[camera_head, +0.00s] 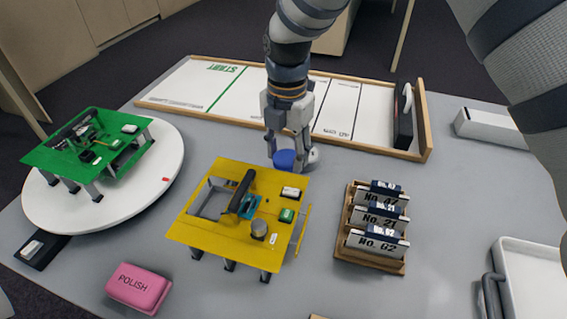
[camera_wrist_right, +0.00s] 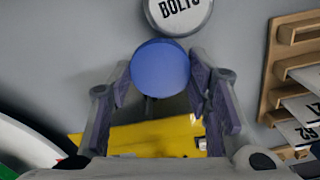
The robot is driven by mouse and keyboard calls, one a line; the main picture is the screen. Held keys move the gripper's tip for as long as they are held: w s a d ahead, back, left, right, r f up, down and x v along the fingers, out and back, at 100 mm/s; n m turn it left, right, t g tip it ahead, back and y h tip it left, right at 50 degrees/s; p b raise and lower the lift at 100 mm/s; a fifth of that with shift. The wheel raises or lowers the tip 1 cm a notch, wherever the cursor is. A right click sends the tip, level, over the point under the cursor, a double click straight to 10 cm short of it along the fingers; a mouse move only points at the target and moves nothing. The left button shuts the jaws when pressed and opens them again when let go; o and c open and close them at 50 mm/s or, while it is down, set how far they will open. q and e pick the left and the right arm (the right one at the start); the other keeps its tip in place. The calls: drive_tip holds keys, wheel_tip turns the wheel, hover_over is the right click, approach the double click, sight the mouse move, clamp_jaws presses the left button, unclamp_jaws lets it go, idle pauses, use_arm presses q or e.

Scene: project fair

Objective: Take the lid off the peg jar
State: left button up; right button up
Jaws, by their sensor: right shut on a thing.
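My right gripper (camera_head: 287,155) reaches down from the top of the head view to the table, just beyond the yellow stand. It is shut on a round blue lid (camera_head: 284,160). In the right wrist view the blue lid (camera_wrist_right: 160,68) sits between the two fingers. Whether it rests on the peg jar or is lifted clear I cannot tell, as the jar body is hidden by the lid and fingers. A pale round jar top marked BOLTS (camera_wrist_right: 180,12) is close to the blue lid. My left gripper is not in view.
The yellow stand (camera_head: 184,233) is close in front. A number-block rack (camera_head: 371,262) stands to the right, a white turntable (camera_head: 150,194) with a green stand to the left. A wooden-edged white board (camera_head: 180,85) lies behind. A pink POLISH block (camera_head: 138,289) and white tray (camera_head: 530,262) are nearer.

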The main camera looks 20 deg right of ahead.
sight(284, 157)
drive_tip(key=shift+w+a+f, duration=0.1)
drive_tip(key=shift+f, duration=0.9)
drive_tip(key=shift+w+a+f, duration=0.1)
drive_tip(key=shift+f, duration=0.85)
drive_tip(key=o, duration=1.3)
wheel_tip(284, 157, up, 12)
drive_tip(key=shift+r+p, duration=0.2)
drive_tip(key=shift+p, duration=0.1)
drive_tip(key=shift+f, duration=0.1)
